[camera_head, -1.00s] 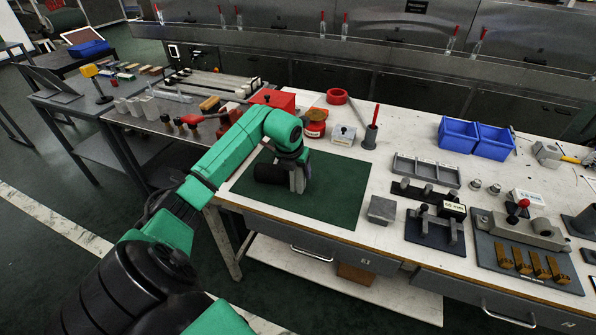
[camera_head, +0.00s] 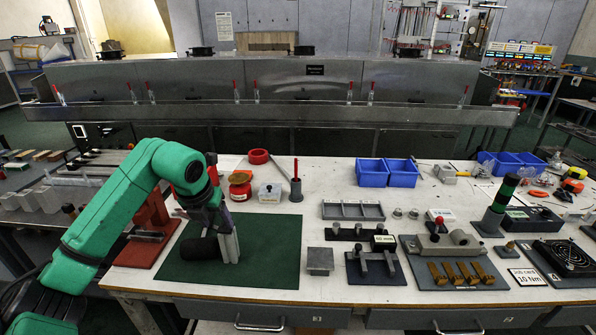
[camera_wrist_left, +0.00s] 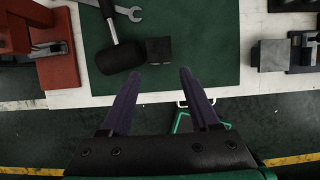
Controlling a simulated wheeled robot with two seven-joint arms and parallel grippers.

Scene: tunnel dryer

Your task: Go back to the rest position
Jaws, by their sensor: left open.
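My left gripper (camera_head: 230,250) is open and empty over the green mat (camera_head: 270,255) on the white workbench. In the left wrist view its two fingers (camera_wrist_left: 158,75) point toward the mat with a clear gap between them. A mallet with a black head (camera_wrist_left: 120,58) lies on the mat to the left of the fingers. A wrench (camera_wrist_left: 128,12) and a small dark block (camera_wrist_left: 158,50) lie beyond the fingertips. In the head view my arm and gripper hide part of the mat. My right gripper is not in view.
A red fixture (camera_head: 150,230) stands left of the mat. A grey block (camera_head: 320,261) and dark fixtures (camera_head: 376,265) stand to its right. Blue bins (camera_head: 386,172), a red ring (camera_head: 258,156) and a red-handled tool (camera_head: 296,180) are farther back. A long metal dryer (camera_head: 300,95) runs behind the bench.

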